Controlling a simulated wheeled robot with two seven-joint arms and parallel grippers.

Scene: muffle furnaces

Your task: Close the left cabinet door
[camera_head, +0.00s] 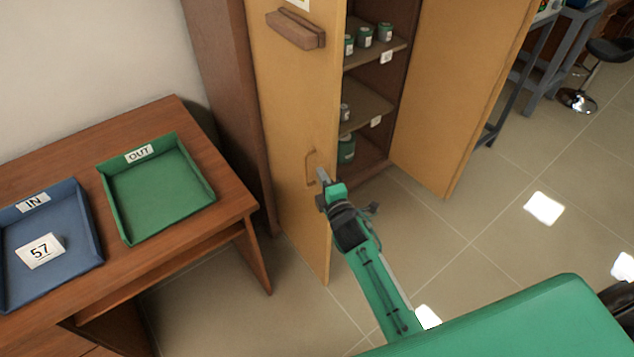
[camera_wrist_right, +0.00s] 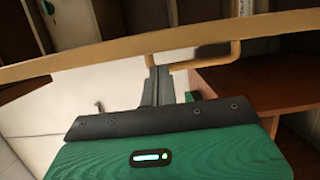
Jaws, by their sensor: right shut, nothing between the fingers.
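The left cabinet door (camera_head: 285,125) is light wood and stands open, swung out from the cabinet. It has a thin loop handle (camera_head: 310,168) low near its free edge and a brown block (camera_head: 296,29) higher up. My right gripper (camera_head: 322,176) is shut and empty, beside the handle at the door's free edge. In the right wrist view, the door edge (camera_wrist_right: 80,62) crosses the picture, and the handle (camera_wrist_right: 235,58) sits just by my right fingertips (camera_wrist_right: 159,72). I cannot tell whether they touch. My left gripper is out of view.
The right cabinet door (camera_head: 450,80) also stands open. Shelves between hold several green jars (camera_head: 364,37). A wooden desk (camera_head: 235,190) at left carries a green OUT tray (camera_head: 208,190) and a blue IN tray (camera_head: 95,245). The tiled floor (camera_head: 450,240) in front is mostly clear.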

